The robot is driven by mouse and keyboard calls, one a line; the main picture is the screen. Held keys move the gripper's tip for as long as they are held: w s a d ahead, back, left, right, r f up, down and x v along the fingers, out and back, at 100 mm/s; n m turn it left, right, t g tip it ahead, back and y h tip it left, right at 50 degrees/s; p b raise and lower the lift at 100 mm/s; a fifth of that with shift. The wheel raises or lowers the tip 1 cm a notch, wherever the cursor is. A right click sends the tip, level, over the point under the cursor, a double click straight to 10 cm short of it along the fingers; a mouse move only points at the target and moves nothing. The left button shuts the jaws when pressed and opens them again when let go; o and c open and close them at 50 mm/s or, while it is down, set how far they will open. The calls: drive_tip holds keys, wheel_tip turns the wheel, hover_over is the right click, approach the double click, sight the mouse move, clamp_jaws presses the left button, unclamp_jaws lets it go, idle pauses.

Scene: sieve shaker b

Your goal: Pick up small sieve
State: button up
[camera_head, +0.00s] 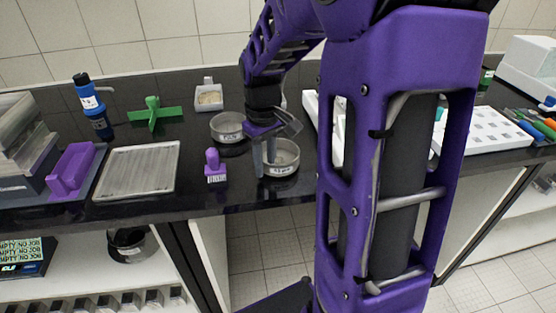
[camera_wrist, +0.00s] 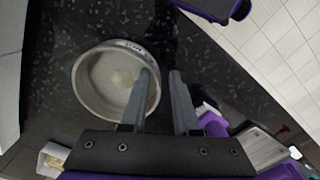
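A small round metal sieve (camera_head: 283,160) with a label on its side stands on the dark counter. It also shows in the wrist view (camera_wrist: 88,68), left of centre. My gripper (camera_wrist: 162,73) is open, with its fingers pointing down at the sieve's near rim. In the wrist view one finger overlaps the inside of the rim and the other is outside it; whether they touch is not clear. In the head view my gripper (camera_head: 264,168) is at the sieve's left side. A second round metal pan or sieve (camera_head: 227,128) stands just behind it.
A purple-handled stamp-like object (camera_head: 212,167) stands to the left, beside a flat light tray (camera_head: 137,172). A small container with beige contents (camera_head: 208,98), a green cross-shaped piece (camera_head: 154,115) and a blue bottle (camera_head: 88,96) are behind. My arm hides part of a white tray (camera_head: 482,132).

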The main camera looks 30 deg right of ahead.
clamp_jaws()
idle(1.2)
